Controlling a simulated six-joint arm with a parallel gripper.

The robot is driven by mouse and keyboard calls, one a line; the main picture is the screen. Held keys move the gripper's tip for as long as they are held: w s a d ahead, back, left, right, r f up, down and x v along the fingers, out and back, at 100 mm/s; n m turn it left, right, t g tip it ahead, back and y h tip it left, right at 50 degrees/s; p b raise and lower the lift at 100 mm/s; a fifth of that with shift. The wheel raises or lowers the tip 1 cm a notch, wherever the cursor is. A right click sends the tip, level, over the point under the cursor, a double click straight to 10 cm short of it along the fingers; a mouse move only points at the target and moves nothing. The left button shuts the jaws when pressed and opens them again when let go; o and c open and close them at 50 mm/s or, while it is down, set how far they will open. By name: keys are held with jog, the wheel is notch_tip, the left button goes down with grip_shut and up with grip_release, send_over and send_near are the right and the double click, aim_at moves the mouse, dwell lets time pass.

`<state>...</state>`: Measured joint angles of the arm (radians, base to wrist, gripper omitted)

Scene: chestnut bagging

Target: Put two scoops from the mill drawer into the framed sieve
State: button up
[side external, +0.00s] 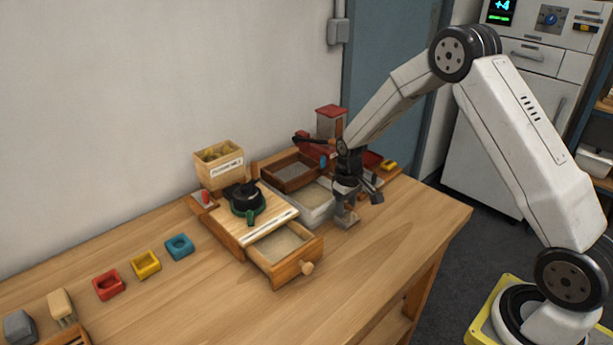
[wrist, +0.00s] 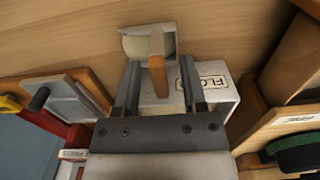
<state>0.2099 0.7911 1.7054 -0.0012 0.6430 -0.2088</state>
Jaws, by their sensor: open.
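A scoop with a pale square head (wrist: 135,46) and wooden handle (wrist: 158,78) is in the wrist view; its head also shows in the side view (side external: 347,219). My gripper (wrist: 159,88) is open, with its fingers either side of the handle and gaps visible. In the side view my gripper (side external: 350,200) is low beside the flour bin. The mill drawer (side external: 290,268) is pulled out and holds pale meal (side external: 281,243). The wood-framed sieve (side external: 291,186) with grey mesh lies behind the white bin. Whether the scoop touches the table is unclear.
The white flour bin (side external: 318,218) stands between the mill (side external: 247,199) and my gripper. A labelled wooden box (side external: 222,177) stands behind the mill. Red, yellow and blue small blocks (side external: 146,265) sit at left. The front right tabletop (side external: 400,230) is clear.

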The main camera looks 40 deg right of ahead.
notch_tip(320, 180, up, 12)
dwell(0.6)
jog(key=shift+r, duration=0.1)
dwell(0.4)
jog(key=s+a+f+t, duration=0.1)
jog(key=s+a, duration=0.4)
jog(key=s, duration=0.4)
jog(key=s+a+t, duration=0.1)
jog(key=s+a, duration=0.4)
jog(key=s, duration=0.4)
jog(key=shift+s+f+t, duration=0.2)
jog(key=shift+f+t, duration=0.1)
jog(key=shift+f, duration=0.05)
jog(key=shift+w, duration=0.1)
send_near(346, 204)
jog(key=shift+d+f+t, duration=0.1)
jog(key=shift+f+t, duration=0.3)
jog(key=shift+f, duration=0.5)
